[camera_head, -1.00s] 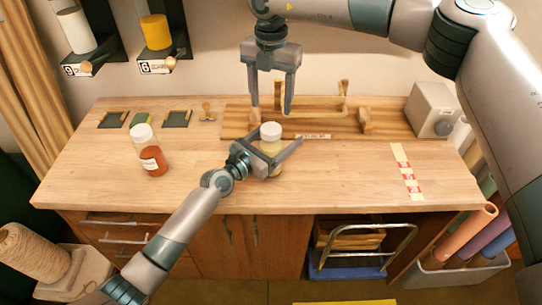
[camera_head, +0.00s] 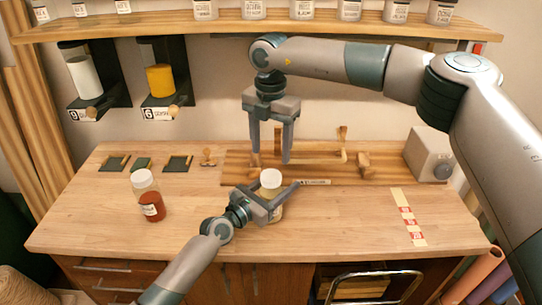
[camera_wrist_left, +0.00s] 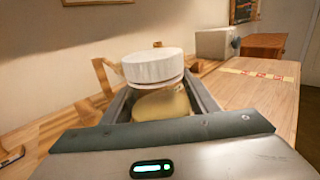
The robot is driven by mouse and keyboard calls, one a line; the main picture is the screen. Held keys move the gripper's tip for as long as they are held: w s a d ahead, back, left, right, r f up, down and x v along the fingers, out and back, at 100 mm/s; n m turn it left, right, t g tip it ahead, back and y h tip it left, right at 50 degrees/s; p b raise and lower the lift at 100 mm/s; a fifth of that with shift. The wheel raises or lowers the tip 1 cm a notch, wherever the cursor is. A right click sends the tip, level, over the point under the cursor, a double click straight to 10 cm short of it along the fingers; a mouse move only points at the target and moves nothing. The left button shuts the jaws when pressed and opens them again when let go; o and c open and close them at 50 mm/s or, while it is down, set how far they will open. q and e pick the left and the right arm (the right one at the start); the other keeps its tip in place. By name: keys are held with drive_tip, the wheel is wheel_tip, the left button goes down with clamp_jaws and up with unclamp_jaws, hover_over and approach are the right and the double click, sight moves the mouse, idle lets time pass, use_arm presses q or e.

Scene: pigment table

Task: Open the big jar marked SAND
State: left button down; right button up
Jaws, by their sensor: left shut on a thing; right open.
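A clear jar with a white lid (camera_head: 270,178) and pale yellow contents stands upright near the front middle of the table. My left gripper (camera_head: 268,197) is shut around its body, below the lid. In the left wrist view the white lid (camera_wrist_left: 152,66) sits on the jar, above the pale contents (camera_wrist_left: 162,103), between my fingers. No label on this jar can be read. My right gripper (camera_head: 270,160) is open and empty, pointing down, with its fingertips just above the lid in the picture and apart from it.
A jar of red-orange powder (camera_head: 152,208) stands at the left. A wooden rack (camera_head: 340,168) lies behind the held jar; a grey box (camera_head: 428,155) stands at the back right. A shelf (camera_head: 270,24) with several jars spans the wall above.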

sight(271, 175)
drive_tip(key=m, duration=1.1)
drive_tip(key=shift+m, duration=0.4)
drive_tip(key=shift+f, duration=0.15)
drive_tip(key=shift+f, duration=3.85)
